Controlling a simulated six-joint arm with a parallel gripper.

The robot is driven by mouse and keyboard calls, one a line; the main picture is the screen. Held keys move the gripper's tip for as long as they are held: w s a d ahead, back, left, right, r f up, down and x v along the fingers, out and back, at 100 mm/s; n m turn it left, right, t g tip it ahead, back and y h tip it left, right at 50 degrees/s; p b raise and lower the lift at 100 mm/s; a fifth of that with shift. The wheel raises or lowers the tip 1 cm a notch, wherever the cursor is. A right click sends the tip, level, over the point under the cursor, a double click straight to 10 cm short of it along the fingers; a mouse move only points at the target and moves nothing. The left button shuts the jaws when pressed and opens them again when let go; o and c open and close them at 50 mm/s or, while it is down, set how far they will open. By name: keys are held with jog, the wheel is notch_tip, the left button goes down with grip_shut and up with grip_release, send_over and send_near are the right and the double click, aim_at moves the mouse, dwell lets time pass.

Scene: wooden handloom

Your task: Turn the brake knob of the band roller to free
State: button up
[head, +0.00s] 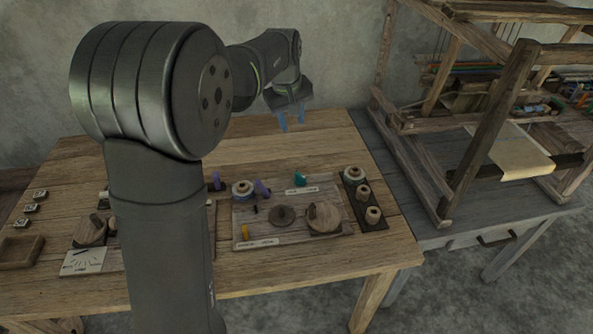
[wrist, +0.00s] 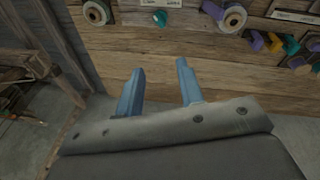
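My gripper (head: 291,121) is open and empty, above the back part of the wooden table; its two blue fingers stand well apart in the wrist view (wrist: 160,88). A small teal knob (head: 299,179) sits by a white label on a pale board (head: 272,197); it also shows in the wrist view (wrist: 160,18), beyond the fingertips and apart from them. A yellow knob (head: 245,232) sits by another label at the board's front. A wooden round piece with a raised grip (head: 325,218) is at the front right. The labels are too small to read, so I cannot tell which is the brake knob.
Spools stand on a dark strip (head: 350,193) right of the board. A wooden loom (head: 487,120) stands right. My arm hides part of the table. The table's back is clear.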

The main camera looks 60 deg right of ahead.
aim_at(300, 175)
jog(key=w+d+f+n+y, duration=0.1)
jog(key=d+f+n+y, duration=0.2)
jog(key=d+f+n, duration=0.4)
jog(key=f, duration=0.6)
jog(key=f+m, duration=0.1)
jog(key=f, duration=0.5)
jog(key=f+m, duration=0.1)
jog(key=f, duration=0.5)
jog(key=shift+w+a+f+g, duration=0.1)
jog(key=shift+w+a+g, duration=0.1)
jog(key=shift+a+g, duration=0.15)
jog(key=shift+c, duration=0.2)
grip_shut()
